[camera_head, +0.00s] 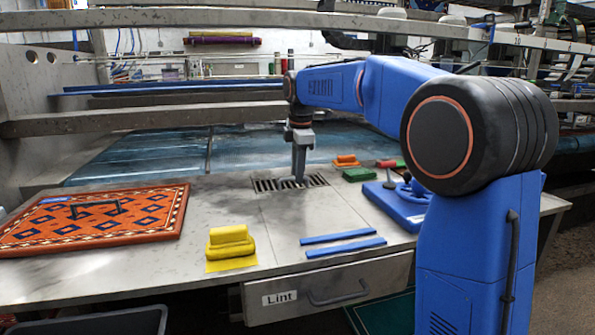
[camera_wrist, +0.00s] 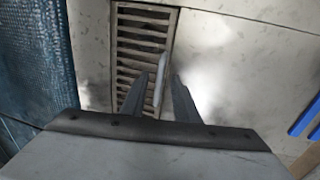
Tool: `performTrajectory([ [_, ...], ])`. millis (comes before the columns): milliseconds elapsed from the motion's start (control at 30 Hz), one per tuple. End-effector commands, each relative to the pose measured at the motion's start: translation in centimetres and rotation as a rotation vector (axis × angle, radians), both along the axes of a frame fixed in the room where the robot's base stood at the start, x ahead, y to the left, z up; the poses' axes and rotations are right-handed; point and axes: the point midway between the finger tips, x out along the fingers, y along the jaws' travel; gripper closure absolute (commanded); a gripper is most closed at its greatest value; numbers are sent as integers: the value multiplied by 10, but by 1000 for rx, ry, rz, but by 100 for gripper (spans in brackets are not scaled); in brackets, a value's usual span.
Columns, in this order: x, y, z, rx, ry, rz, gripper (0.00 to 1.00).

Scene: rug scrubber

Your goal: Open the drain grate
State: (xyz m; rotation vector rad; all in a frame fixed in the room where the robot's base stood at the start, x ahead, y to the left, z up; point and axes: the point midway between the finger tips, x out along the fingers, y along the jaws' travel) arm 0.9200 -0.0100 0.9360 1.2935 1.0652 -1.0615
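The drain grate (camera_head: 265,185) is a slotted metal panel set flat in the metal worktop, and it lies closed. It also shows in the wrist view (camera_wrist: 139,45) as a long slotted frame. A pale bar-like handle (camera_wrist: 160,82) stands on the grate near its long edge. My gripper (camera_head: 299,178) points straight down over the grate. In the wrist view its two fingers (camera_wrist: 158,88) are apart, one on each side of the handle, with gaps visible. Whether the fingertips reach the handle's height is hard to tell.
An orange patterned rug (camera_head: 150,222) with a black handle lies at left. A yellow block (camera_head: 230,243) and blue strips (camera_head: 345,247) lie nearer the front, above the Lint drawer (camera_head: 345,291). Green and blue tools (camera_head: 398,203) sit right of the grate.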

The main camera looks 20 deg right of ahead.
Motion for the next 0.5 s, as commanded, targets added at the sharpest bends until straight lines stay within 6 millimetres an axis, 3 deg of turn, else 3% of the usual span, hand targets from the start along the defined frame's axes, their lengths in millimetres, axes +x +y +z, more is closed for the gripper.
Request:
performTrajectory([
  [200,0,0,0,0,-1,0,72],
  [233,0,0,0,0,-1,0,74],
  [333,0,0,0,0,-1,0,98],
  [500,0,0,0,0,-1,0,100],
])
